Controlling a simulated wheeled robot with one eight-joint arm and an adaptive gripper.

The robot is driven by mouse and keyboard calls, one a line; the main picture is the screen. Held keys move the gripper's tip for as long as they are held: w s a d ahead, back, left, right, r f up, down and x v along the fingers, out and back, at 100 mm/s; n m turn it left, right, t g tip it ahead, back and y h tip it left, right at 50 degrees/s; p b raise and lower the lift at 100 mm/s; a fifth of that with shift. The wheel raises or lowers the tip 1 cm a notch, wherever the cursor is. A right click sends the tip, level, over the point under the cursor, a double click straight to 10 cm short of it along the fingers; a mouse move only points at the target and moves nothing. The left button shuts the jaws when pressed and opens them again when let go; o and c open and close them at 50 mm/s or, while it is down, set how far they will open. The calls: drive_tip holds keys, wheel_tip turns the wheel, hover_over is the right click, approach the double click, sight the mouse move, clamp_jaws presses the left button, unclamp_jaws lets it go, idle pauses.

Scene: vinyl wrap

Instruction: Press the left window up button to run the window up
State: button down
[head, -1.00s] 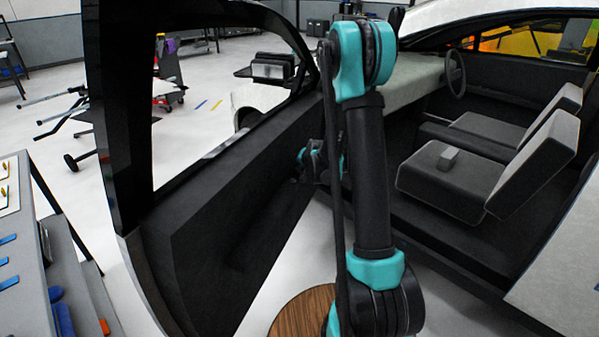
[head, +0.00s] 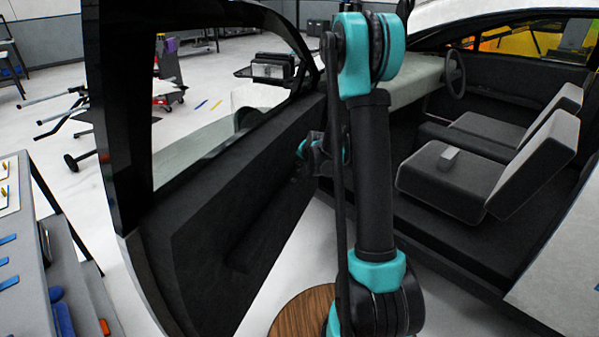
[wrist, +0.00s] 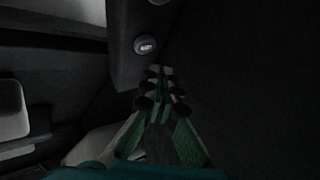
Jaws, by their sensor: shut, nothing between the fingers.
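The open car door (head: 235,215) stands left of my arm in the head view, with its inner panel facing me. In the wrist view, a round button with a pale lit mark (wrist: 145,45) sits on a dark grey armrest block (wrist: 125,65). A second round button (wrist: 159,2) is cut off at the top edge. My gripper (wrist: 160,72) is shut and empty, its tips just below and right of the marked button. I cannot tell whether they touch the block. A faint greenish pane (head: 195,150) shows low in the door's window opening.
The car's seats (head: 455,180) and steering wheel (head: 453,75) are to the right of my arm. A side mirror (head: 270,68) is beyond the door. A grey bench with tools (head: 30,260) stands at the left. A round wooden top (head: 300,312) is below my arm.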

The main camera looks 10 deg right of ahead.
drive_tip(key=shift+r, duration=1.9)
drive_tip(key=shift+s, duration=0.1)
drive_tip(key=s+d+f+n+g, duration=0.1)
drive_tip(key=s+n, duration=0.1)
drive_tip(key=s, duration=1.1)
drive_tip(key=s+d+n+g+h, duration=0.1)
drive_tip(key=s+n+g, duration=0.1)
drive_tip(key=s, duration=1.2)
drive_tip(key=s+d+f+n+g+h, duration=0.1)
drive_tip(key=s+d+n, duration=0.1)
drive_tip(key=s, duration=1.1)
drive_tip(key=shift+s+f+n+g, duration=0.3)
drive_tip(key=shift+s+g, duration=0.05)
drive_tip(key=shift+g, duration=0.05)
drive_tip(key=shift+a, duration=0.15)
